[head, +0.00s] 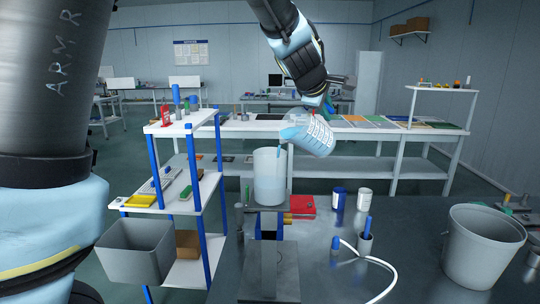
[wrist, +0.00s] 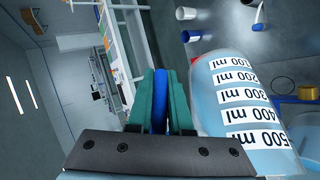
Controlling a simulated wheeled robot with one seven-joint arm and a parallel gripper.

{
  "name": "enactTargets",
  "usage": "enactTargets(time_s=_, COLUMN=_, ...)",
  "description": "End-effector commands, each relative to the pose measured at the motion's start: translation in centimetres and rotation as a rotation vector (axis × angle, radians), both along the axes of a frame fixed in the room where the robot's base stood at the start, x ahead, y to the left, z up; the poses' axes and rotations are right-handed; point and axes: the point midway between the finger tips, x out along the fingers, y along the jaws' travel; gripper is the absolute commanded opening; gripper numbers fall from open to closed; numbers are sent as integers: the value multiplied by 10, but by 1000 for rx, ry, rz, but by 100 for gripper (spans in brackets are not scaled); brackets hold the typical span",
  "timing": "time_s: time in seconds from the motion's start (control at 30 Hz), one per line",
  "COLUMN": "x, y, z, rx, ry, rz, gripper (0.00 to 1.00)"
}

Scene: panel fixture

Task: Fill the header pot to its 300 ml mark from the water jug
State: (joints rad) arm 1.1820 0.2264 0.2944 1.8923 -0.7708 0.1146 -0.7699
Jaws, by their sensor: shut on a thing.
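The water jug (head: 312,136) is clear with light blue water and is tilted steeply, lip down to the left, above the header pot. My gripper (head: 325,104) is shut on the jug's blue handle; in the wrist view the green fingers (wrist: 161,76) clasp it. The jug (wrist: 235,105) there shows labels from 100 ml to 500 ml. A thin blue streak shows between the jug's lip and the pot's rim. The pot's 300 ml mark cannot be read.
A blue bottle (head: 338,198), a white container (head: 365,199) and a red object (head: 302,206) stand behind the pot to the right. A white hose (head: 378,262) curls on the dark bench. A grey bucket (head: 482,250) is at right, a grey bin (head: 136,252) at left.

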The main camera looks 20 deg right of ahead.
Motion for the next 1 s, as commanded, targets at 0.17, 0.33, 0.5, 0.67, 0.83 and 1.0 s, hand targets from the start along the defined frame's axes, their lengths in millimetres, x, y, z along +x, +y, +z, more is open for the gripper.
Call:
enactTargets(time_s=0.17, x=0, y=0, z=1, rx=-8, ry=-2, rz=1, gripper=0)
enactTargets(time_s=0.33, x=0, y=1, z=2, rx=-17, ry=-3, rz=0, gripper=0)
enactTargets(time_s=0.5, x=0, y=2, z=4, rx=-26, ry=-5, rz=0, gripper=0)
enactTargets(time_s=0.67, x=0, y=2, z=5, rx=-33, ry=-5, rz=0, gripper=0)
enactTargets(time_s=0.83, x=0, y=3, z=6, rx=-40, ry=-7, rz=0, gripper=0)
enactTargets(time_s=1.0, x=0, y=4, z=7, rx=-48, ry=-8, rz=0, gripper=0)
